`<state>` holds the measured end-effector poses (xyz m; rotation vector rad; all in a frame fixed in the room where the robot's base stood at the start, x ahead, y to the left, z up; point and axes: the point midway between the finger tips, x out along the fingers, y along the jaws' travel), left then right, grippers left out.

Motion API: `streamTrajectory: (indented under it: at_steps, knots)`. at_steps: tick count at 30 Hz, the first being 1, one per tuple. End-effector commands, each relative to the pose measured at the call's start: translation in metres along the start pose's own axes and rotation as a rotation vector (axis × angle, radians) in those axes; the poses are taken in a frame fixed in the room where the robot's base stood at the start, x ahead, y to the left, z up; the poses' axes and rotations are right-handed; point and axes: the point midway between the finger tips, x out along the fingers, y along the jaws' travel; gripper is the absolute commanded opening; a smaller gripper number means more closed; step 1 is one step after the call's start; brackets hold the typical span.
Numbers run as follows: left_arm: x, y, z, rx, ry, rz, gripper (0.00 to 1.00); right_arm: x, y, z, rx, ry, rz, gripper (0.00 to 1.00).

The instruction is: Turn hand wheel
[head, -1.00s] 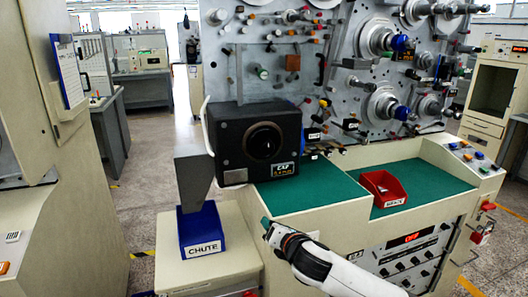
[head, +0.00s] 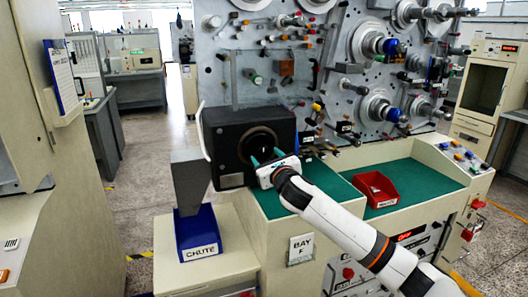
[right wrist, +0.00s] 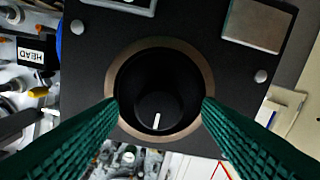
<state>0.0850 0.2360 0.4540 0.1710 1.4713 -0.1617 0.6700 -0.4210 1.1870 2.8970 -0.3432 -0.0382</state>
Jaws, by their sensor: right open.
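A black box (head: 222,133) stands at the left end of the green-topped bench, with a round opening in its front. In the right wrist view, the box face (right wrist: 85,75) has a tan ring (right wrist: 200,68) around a deep dark recess. A round black knob (right wrist: 158,108) with a white pointer line sits inside; the line points down in the picture. My right gripper (head: 266,157) is open in front of the opening. Its green ribbed fingers (right wrist: 160,103) lie on either side of the recess, with nothing between them; contact cannot be told. My left gripper is out of view.
A blue bin marked CHUTE (head: 197,238) sits below a grey chute (head: 190,183) to the left. A red bin (head: 376,190) stands on the green bench top (head: 415,178). A spindle panel (head: 300,75) rises behind. Open floor (head: 145,190) lies further left.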

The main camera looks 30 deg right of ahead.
Motion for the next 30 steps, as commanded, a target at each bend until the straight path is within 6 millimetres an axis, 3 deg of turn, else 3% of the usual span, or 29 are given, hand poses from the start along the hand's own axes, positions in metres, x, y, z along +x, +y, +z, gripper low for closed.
streamTrajectory:
  at_steps: [6, 17, 25, 30]
  knots:
    - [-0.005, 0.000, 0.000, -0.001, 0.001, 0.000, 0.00, 0.023, 0.000, 0.000, 0.001, -0.001, 0.000, 0.59]
    - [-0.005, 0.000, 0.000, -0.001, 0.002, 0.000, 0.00, 0.027, 0.000, 0.001, 0.000, 0.000, -0.001, 0.59]
    - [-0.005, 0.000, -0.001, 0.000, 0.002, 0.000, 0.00, 0.027, 0.000, 0.001, 0.000, -0.001, 0.000, 0.15]
    - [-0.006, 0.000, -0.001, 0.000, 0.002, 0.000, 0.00, 0.027, 0.000, 0.001, 0.007, -0.001, 0.000, 0.14]
